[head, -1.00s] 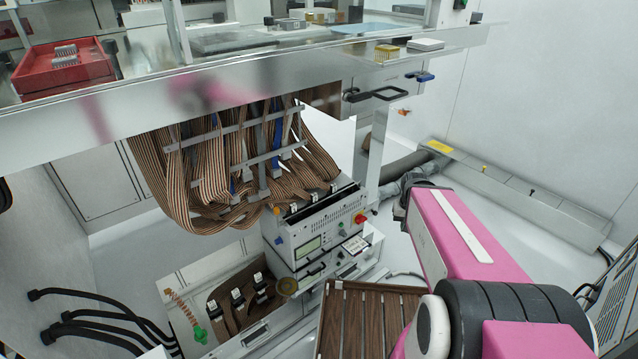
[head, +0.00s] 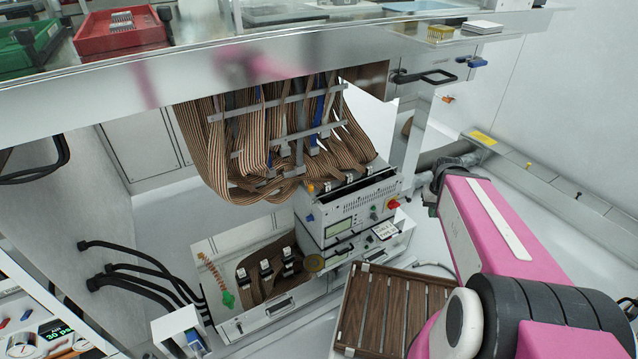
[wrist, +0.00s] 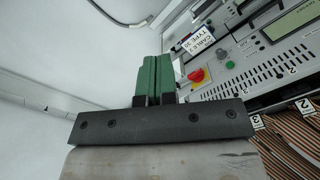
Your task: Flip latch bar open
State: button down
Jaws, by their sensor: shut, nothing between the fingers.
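A black bar-shaped handle (head: 425,76) lies along the front face of the metal bench, at upper right in the head view. It looks like the latch bar, but I cannot be sure, nor tell its exact state. A blue lever (head: 472,62) is just right of it. My gripper (wrist: 154,58) shows in the wrist view with its green fingers together and nothing between them. It points toward a pale wall, with the red knob (wrist: 196,75) of the instrument box to its right. The bar is not recognisable in the wrist view. In the head view my gripper's fingers cannot be made out.
Striped ribbon cables (head: 235,150) hang under the bench. The instrument box (head: 350,210) with its red knob (head: 393,204) stands below. A brown slatted board (head: 390,310) is at front centre. Red (head: 120,35) and green (head: 30,50) trays sit on the bench.

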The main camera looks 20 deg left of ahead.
jog(key=w+a+r+n+h, duration=0.1)
jog(key=w+a+n, duration=0.3)
jog(key=a, duration=0.5)
jog(key=w+a+r+n+g, duration=0.1)
jog(key=w+a+n, duration=0.1)
jog(key=a+n, duration=0.55)
jog(key=w+a+r+n+h, duration=0.1)
jog(key=w+a+r+n, duration=0.15)
jog(key=a+n, duration=0.45)
jog(key=s+a+r+n, duration=0.1)
jog(key=a+n, duration=0.3)
jog(key=a, duration=0.5)
jog(key=s+a+r+n+h, duration=0.1)
jog(key=a+n, duration=0.3)
jog(key=a, duration=0.6)
jog(key=s+a+r+n+h, duration=0.1)
jog(key=a+r+n, duration=0.2)
jog(key=a, duration=0.7)
jog(key=shift+s+a+r+n, duration=0.25)
jog(key=shift+r+n, duration=0.1)
jog(key=shift+n, duration=0.3)
jog(key=shift+d, duration=0.1)
jog(key=s+d+f, duration=0.2)
jog(key=d+f, duration=0.5)
jog(key=f, duration=0.2)
jog(key=shift+s+d+f, duration=0.15)
jog(key=shift+s, duration=0.05)
